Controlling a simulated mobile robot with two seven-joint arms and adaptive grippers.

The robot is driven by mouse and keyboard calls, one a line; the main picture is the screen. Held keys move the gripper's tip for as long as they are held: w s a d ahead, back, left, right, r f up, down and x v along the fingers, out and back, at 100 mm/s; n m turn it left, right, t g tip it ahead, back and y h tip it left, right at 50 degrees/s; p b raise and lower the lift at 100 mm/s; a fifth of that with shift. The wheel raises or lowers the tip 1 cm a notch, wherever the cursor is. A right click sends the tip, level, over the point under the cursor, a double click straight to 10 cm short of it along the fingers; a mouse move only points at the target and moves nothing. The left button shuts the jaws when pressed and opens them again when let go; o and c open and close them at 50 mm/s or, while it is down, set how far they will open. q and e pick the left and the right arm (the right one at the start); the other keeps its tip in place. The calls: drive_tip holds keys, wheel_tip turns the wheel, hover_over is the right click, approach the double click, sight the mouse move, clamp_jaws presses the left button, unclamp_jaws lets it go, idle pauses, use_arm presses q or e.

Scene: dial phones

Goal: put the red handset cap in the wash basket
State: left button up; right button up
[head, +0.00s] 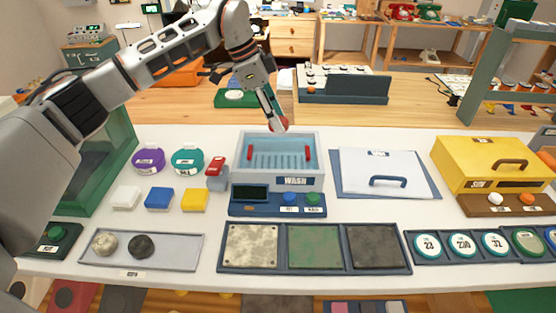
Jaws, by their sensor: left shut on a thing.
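My left gripper (270,104) reaches in from the upper left and points down. My right gripper is not in view.
Left of the tub stand a red-and-grey block (217,175), purple (148,160) and teal (187,161) round containers and coloured blocks. A control panel (277,204) sits in front. A white lid (382,172) and yellow box (490,164) stand to the right.

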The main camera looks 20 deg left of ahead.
use_arm(q)
hover_over(282, 167)
drive_tip(key=a, duration=0.2)
drive_tip(key=f, duration=0.9)
drive_tip(key=shift+s+d+b, duration=0.25)
drive_tip(key=shift+s+b, duration=0.05)
drive_tip(key=shift+f, duration=0.75)
wheel_tip(282, 167, down, 3)
drive_tip(key=shift+f, duration=0.2)
drive_tip(key=o, duration=1)
drive_tip(key=shift+f, duration=0.1)
drive_tip(key=shift+c, duration=0.2)
drive_tip(key=v, duration=1.2)
drive_tip(key=shift+p, duration=0.35)
